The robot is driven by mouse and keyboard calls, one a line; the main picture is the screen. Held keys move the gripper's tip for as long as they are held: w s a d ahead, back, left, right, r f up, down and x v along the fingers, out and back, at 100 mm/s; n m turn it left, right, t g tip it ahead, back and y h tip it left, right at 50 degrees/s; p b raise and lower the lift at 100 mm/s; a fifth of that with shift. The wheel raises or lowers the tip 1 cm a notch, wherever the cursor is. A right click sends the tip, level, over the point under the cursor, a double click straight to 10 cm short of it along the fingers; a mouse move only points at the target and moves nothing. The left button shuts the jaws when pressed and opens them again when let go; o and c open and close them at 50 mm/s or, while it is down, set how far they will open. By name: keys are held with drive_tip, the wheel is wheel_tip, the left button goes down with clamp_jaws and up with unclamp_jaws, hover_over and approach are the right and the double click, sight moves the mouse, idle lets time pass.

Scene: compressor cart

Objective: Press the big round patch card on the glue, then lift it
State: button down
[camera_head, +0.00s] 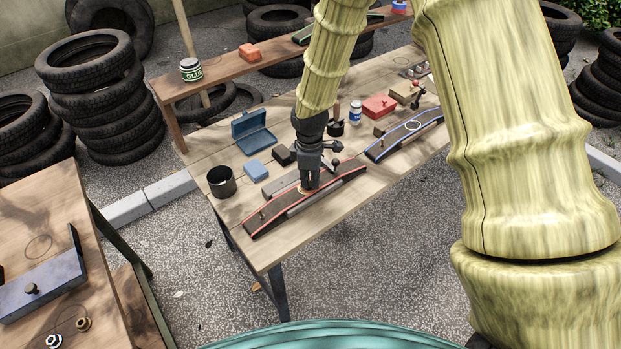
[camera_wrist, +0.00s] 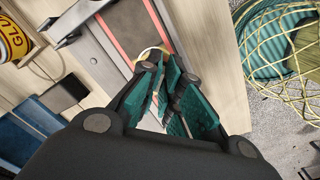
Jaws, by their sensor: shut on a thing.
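The red-edged dark strip (camera_head: 265,216) lies curved over a grey bar on the workbench. My gripper (camera_head: 309,184) is down at the middle of this strip, pointing downward. In the wrist view my gripper (camera_wrist: 172,100) has its green-padded fingers close together, shut on a thin, pale thing that is mostly hidden between them; I take it to be the big round patch card. A pale, rounded rim (camera_wrist: 152,52) shows just past the fingertips, over the strip (camera_wrist: 130,30). The glue under the fingers is hidden, and I cannot tell whether the card touches it.
A blue-edged strip (camera_head: 405,133) with a white ring lies to the right. A dark cup (camera_head: 221,181), blue block (camera_head: 255,170), open blue box (camera_head: 254,134) and red box (camera_head: 379,106) stand around. The bench's front edge is clear.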

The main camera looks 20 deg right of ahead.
drive_tip(key=shift+r+p, duration=3)
drive_tip(key=shift+r, duration=1)
